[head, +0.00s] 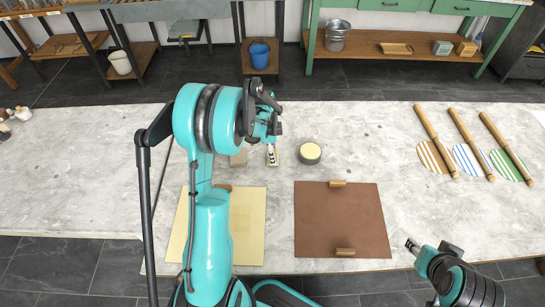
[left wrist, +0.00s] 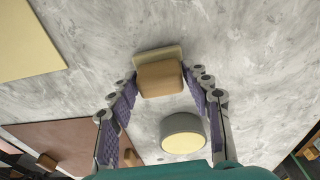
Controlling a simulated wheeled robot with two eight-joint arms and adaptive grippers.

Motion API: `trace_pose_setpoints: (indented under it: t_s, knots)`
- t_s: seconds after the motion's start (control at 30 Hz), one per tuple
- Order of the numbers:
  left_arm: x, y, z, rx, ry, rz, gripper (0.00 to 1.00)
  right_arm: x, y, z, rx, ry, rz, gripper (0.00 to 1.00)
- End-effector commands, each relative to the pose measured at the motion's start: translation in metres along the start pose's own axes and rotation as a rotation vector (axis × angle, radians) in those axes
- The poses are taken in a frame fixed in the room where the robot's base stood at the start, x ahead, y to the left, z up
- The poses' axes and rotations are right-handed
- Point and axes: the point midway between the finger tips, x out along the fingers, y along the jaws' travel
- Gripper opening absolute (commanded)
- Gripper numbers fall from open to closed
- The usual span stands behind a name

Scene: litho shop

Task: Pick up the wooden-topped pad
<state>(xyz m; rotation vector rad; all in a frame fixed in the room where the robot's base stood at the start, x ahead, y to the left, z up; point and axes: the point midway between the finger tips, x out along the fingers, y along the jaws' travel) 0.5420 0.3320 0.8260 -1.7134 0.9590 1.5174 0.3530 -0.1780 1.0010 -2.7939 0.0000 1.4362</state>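The wooden-topped pad (left wrist: 160,78) is a brown wooden block on a pale base. It rests on the grey table, upper middle in the left wrist view. My left gripper (left wrist: 164,84) is open, with one finger at each side of the pad and a gap on both sides. In the head view my left gripper (head: 271,140) hangs over the table beside the round tin, and the arm partly hides what lies there. My right gripper (head: 412,246) is by the table's front right edge, away from the pad; its opening is unclear.
A round grey tin with a yellow top (head: 310,153) stands close to the pad, and also shows in the left wrist view (left wrist: 183,135). A yellow sheet (head: 250,222) and a brown board (head: 342,215) lie in front. Wooden-handled striped discs (head: 467,158) lie right.

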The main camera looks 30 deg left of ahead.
Motion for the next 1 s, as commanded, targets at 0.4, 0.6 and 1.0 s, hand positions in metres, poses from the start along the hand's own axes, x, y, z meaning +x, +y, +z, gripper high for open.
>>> trace_pose_setpoints:
  t_s: [0.4,0.6,1.0]
  knots:
    - [-0.001,0.000,0.000,0.000,0.000,0.000,0.07,0.000,0.000,0.000,0.000,0.000,0.000,0.40]
    - [-0.015,0.000,-0.002,0.000,0.000,0.000,0.07,-0.006,0.000,-0.004,0.000,0.000,0.000,0.40]
    - [-0.069,0.013,-0.062,0.006,0.000,0.000,0.07,-0.030,0.000,-0.022,0.000,0.000,0.000,0.40]
